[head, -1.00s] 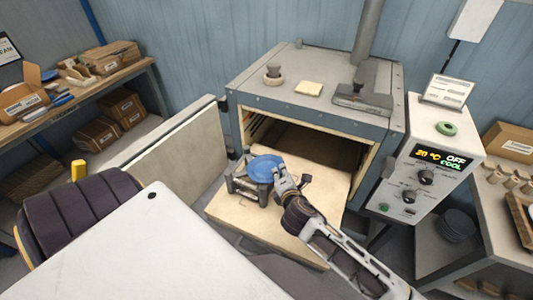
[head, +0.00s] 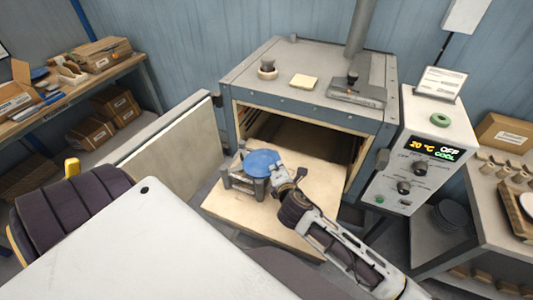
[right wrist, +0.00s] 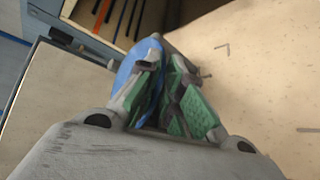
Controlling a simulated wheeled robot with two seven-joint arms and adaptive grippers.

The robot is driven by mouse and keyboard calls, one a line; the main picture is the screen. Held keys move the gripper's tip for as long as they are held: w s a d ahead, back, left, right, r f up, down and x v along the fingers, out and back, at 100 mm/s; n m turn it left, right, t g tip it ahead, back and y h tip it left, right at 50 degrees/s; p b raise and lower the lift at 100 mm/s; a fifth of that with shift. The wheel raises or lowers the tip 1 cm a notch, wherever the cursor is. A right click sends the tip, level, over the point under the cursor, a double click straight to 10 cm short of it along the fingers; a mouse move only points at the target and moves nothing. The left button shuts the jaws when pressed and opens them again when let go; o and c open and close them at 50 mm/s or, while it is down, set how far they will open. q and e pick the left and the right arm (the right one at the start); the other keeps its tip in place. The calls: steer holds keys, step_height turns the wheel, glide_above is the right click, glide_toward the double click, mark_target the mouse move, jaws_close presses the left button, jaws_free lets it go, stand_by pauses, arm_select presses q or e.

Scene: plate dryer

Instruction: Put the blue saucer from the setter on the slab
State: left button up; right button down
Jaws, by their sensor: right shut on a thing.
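The blue saucer (head: 261,160) is at the top of the grey setter (head: 238,181), near level in the head view. I cannot tell whether it still touches the setter. The setter stands on the pale slab (head: 300,208), which juts from the oven's open mouth. My right gripper (head: 277,179) is shut on the near right rim of the saucer. In the right wrist view the saucer (right wrist: 125,65) shows as a blue strip between and behind the green-padded fingers (right wrist: 160,95). The fingers hide part of it. My left gripper is not in view.
The oven (head: 305,95) stands open behind the slab, with its door (head: 165,150) swung out to the left. The control box (head: 420,165) is at the right. Workbenches stand at both sides.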

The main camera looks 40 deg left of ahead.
steer(key=shift+r, duration=0.1)
step_height(320, 180, up, 10)
stand_by(0.7)
stand_by(0.7)
